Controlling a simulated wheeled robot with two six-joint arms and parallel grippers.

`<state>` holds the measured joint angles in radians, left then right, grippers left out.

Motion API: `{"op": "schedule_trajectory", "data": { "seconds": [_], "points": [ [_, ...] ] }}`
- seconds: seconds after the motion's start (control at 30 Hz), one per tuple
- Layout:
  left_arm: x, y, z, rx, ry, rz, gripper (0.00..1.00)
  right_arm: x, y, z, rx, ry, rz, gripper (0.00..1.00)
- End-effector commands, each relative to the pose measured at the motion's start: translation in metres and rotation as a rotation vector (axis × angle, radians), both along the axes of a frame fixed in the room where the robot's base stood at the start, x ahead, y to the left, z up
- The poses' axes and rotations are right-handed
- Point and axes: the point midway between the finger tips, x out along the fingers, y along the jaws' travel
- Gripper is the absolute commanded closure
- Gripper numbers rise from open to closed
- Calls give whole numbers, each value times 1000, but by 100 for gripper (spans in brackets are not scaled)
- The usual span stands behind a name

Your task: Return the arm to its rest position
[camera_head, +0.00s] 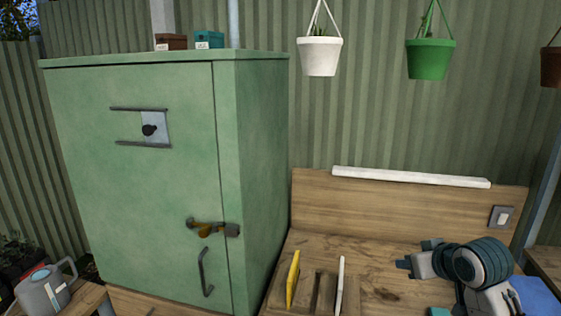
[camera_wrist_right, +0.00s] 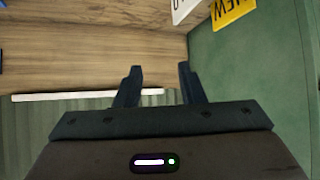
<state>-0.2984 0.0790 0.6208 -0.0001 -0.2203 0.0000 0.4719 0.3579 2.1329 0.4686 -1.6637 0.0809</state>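My right gripper (camera_head: 415,255) is over the wooden bench at the right of the head view, pointing left, with my arm's rounded grey joint behind it. In the right wrist view its two dark fingers (camera_wrist_right: 160,70) stand apart with nothing between them, so it is open and empty. It touches nothing that I can see. My left gripper does not show in either view.
A green cabinet (camera_head: 140,200) with a latch (camera_head: 210,228) and a handle (camera_head: 205,272) stands at left, its door closed. A yellow card (camera_head: 293,278) and a white card (camera_head: 340,285) stand upright on the bench (camera_head: 385,290). Pots (camera_head: 320,55) hang above.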

Motion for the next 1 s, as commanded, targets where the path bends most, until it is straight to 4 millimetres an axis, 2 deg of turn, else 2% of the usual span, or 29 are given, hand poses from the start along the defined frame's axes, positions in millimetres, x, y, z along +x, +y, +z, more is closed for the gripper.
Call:
{"op": "schedule_trajectory", "data": {
  "seconds": [0.03, 0.2, 0.37, 0.5, 0.6, 0.7, 1.0],
  "points": [
    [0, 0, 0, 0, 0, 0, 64, -15, 5, -31, -4, 40, -4, 64],
    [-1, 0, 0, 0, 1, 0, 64, -68, 15, -112, -31, 150, -30, 64],
    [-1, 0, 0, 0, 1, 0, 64, -130, 21, -175, -57, 253, -56, 64],
    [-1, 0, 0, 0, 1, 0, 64, -191, 25, -218, -83, 344, -81, 64],
    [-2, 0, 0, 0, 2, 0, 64, -229, 26, -238, -101, 399, -96, 64],
    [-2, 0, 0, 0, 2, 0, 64, -260, 26, -250, -116, 440, -111, 64],
    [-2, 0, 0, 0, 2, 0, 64, -328, 26, -270, -152, 536, -141, 64]
  ]
}}
